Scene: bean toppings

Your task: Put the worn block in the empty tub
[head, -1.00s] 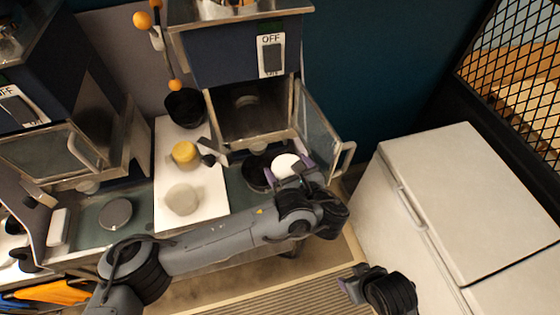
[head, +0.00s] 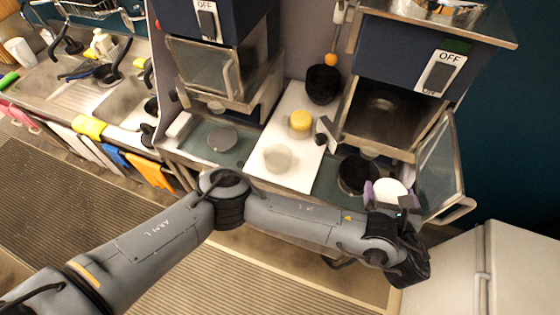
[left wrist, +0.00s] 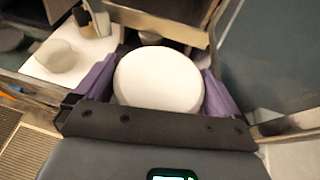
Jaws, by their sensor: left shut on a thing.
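My left gripper (head: 388,205) is shut on a round white thing (head: 391,190). In the left wrist view the white thing (left wrist: 160,80) sits between the purple fingers (left wrist: 158,90). It is held beside a dark round pan (head: 354,174) under the right-hand machine. A pale round thing (head: 277,157) and a yellow round thing (head: 300,121) stand on the white board (head: 258,175). A black tub-like bowl (head: 323,84) is at the board's back end; its inside looks dark. I cannot tell for sure which thing is the worn block. My right gripper is out of view.
The right-hand machine has its glass door (head: 437,165) swung open, close to my left gripper. Another machine (head: 205,70) stands to the left, with a grey disc (head: 222,138) below it. A sink area (head: 80,85) is at far left. A white chest (head: 455,268) stands at lower right.

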